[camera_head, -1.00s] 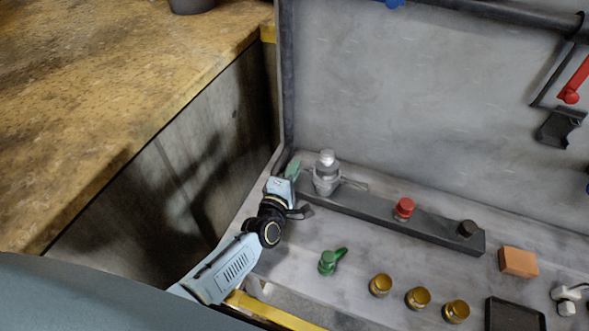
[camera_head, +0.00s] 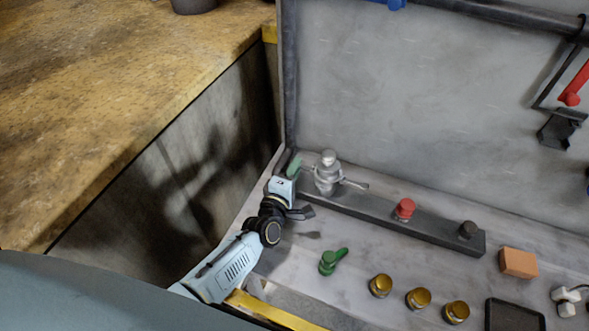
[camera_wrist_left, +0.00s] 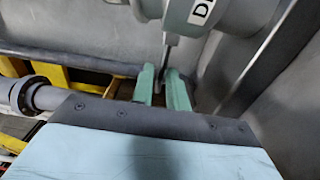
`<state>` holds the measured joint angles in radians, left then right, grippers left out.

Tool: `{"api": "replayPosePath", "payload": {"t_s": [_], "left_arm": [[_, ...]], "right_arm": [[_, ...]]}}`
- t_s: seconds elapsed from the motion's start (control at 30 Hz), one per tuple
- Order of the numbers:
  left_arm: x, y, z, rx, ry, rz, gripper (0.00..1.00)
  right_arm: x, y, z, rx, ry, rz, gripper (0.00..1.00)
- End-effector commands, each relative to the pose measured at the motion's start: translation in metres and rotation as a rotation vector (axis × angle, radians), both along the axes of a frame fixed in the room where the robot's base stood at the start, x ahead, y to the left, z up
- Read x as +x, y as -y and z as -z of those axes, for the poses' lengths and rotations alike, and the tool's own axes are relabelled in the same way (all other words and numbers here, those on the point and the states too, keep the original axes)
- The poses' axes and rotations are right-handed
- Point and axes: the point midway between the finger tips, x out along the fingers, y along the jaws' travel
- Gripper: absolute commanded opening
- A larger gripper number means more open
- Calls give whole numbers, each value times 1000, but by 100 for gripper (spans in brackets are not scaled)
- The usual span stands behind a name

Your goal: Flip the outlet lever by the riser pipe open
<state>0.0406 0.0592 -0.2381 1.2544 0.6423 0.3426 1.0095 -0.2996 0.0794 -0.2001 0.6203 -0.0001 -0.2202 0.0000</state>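A silver valve (camera_head: 327,172) stands upright at the left end of a dark grey bar, beside the back panel. A thin silver arm (camera_head: 356,184) sticks out from it to the right. My left gripper (camera_head: 294,166) is at the valve's left side, its green fingers pointing at it. In the left wrist view the fingers (camera_wrist_left: 160,88) are close together. A thin grey lever (camera_wrist_left: 169,52) comes down from the valve body (camera_wrist_left: 198,14) to the narrow gap between them. I cannot tell whether they clamp it. My right gripper is not in view.
On the dark bar (camera_head: 385,217) sit a red knob (camera_head: 404,208) and a black knob (camera_head: 468,229). In front are a green handle (camera_head: 331,261), brass knobs (camera_head: 418,298), an orange block (camera_head: 518,262) and a black tray (camera_head: 513,315). A grey panel (camera_head: 430,110) rises behind.

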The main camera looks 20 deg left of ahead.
Motion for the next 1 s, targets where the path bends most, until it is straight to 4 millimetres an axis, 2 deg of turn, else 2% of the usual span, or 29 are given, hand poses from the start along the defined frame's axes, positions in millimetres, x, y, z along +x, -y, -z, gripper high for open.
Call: {"api": "replayPosePath", "payload": {"t_s": [0.13, 0.27, 0.6, 0.73, 1.0], "left_arm": [[-5, 0, 1, 0, -2, 1, 15], [-21, 0, 2, 0, -4, 1, 15], [-93, -3, 2, 0, -3, 0, 15], [-115, -4, 1, 1, -2, 1, 15], [-134, -5, 0, 0, 1, 0, 15]], "right_arm": [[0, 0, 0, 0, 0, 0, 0], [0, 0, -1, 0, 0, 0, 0], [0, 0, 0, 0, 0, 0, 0], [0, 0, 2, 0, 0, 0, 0], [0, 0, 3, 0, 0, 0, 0]]}}
